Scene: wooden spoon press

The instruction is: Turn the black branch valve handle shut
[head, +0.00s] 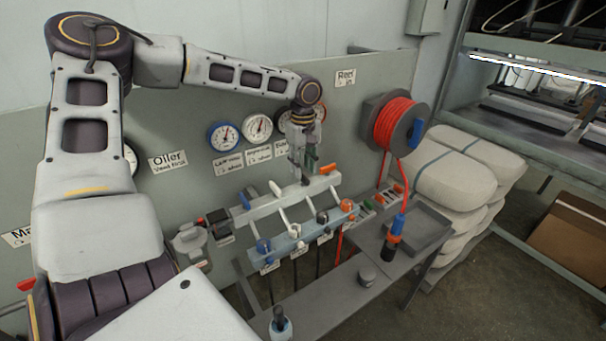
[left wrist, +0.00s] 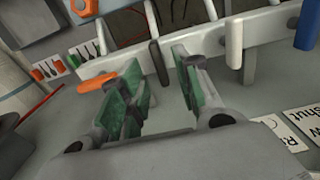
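The black branch valve handle (left wrist: 158,62) hangs from the pale manifold bar (left wrist: 205,43) in the left wrist view. In the head view the handle (head: 305,180) is a small dark piece below my left gripper (head: 302,162), partly hidden by it. My left gripper (left wrist: 157,68) is open, its green-padded fingers apart. The black handle shows between the fingertips, with gaps on both sides in the picture; I cannot tell whether it is fully inside the grasp. My right gripper is not in view.
An orange handle (left wrist: 97,80) lies close beside the left-hand finger. A white handle (left wrist: 235,45) and a blue handle (left wrist: 307,24) are on the other side. Round gauges (head: 257,128), a red hose reel (head: 397,124) and a grey bench (head: 345,300) surround the manifold.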

